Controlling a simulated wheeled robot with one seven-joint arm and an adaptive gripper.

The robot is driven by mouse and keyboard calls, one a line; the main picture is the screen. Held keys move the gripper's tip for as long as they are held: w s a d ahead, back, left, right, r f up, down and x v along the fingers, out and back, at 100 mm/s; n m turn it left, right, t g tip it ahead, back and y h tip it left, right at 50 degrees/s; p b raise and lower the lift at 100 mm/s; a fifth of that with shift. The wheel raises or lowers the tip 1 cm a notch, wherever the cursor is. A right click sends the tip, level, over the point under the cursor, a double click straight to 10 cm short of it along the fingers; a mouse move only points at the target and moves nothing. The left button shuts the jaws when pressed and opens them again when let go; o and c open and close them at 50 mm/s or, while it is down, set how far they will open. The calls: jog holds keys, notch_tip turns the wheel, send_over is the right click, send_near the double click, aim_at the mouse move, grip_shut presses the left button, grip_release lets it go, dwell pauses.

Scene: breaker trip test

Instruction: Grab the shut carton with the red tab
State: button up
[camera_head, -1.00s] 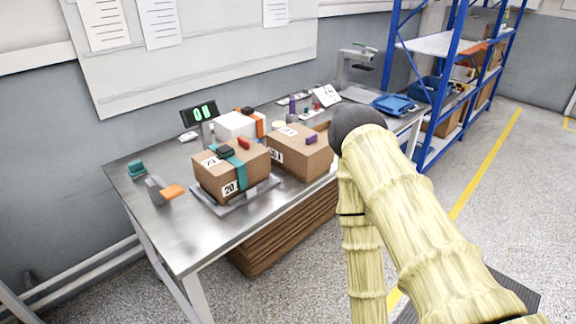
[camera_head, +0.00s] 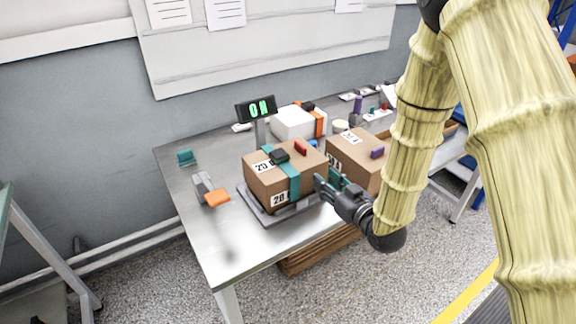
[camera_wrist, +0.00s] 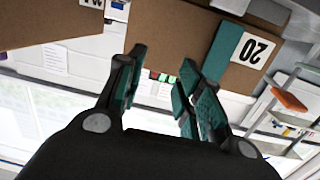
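The brown carton (camera_head: 263,187) with the red tab (camera_head: 300,148) sits shut on a grey scale platform (camera_head: 247,202). A teal strap (camera_head: 294,182) and a black buckle (camera_head: 279,155) cross it, and "20" labels show. My gripper (camera_head: 328,181) is open and empty, at the carton's right front side; contact cannot be told. In the wrist view, my teal-padded fingers (camera_wrist: 160,80) stand apart, with the carton (camera_wrist: 170,35) appearing inverted beyond them. The fingers partly cover its edge there.
A second carton (camera_head: 350,158) with a purple tab (camera_head: 377,152) stands close on the right. A white box (camera_head: 292,123) and a lit display (camera_head: 257,108) are behind. An orange-ended tool (camera_head: 216,198) lies left on the metal table (camera_head: 190,225), whose front left is clear.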

jog(key=n+y, duration=0.1)
send_near(306, 150)
jog(key=w+a, duration=0.1)
jog(key=a, duration=0.1)
jog(key=shift+t, duration=0.3)
jog(key=p+x, duration=0.1)
jog(key=x, duration=0.1)
jog(key=p+x, duration=0.1)
jog(key=x, duration=0.1)
jog(key=shift+w, duration=0.35)
jog(key=shift+p+x, duration=1.05)
jog(key=shift+x, duration=2)
jog(key=shift+w+d+f, duration=0.1)
jog(key=shift+f, duration=0.1)
grip_shut()
jog(key=shift+r, duration=0.1)
